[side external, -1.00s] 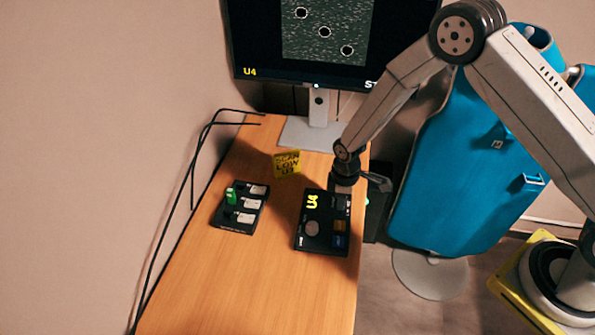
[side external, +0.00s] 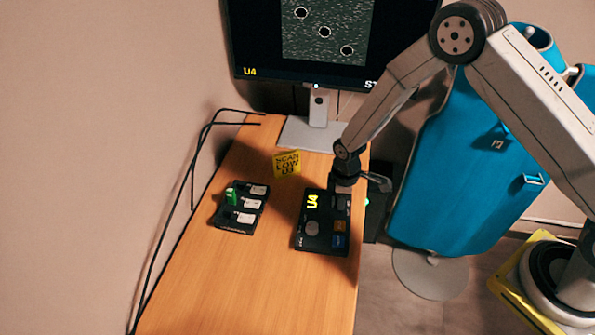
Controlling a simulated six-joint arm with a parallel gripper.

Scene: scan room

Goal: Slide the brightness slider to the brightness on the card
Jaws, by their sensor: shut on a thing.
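The black control panel (side external: 311,238) lies on the desk with a yellow "U4" readout, a grey round knob (side external: 312,228), and orange (side external: 340,226) and blue (side external: 339,241) buttons. The yellow card (side external: 287,164) stands behind it and reads "SCAN LOW U3". My gripper (side external: 343,188) is down at the panel's far right corner, shut on what seems to be the brightness slider. The fingertips and the slider are too small and covered to make out, so the slider's position cannot be read.
A black tray (side external: 236,228) with several white pieces and a green piece (side external: 231,196) lies left of the panel. The monitor (side external: 244,72) shows "U4" and stands on a grey foot (side external: 296,133) behind. The front of the desk (side external: 260,290) is clear. A blue chair (side external: 450,190) stands at right.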

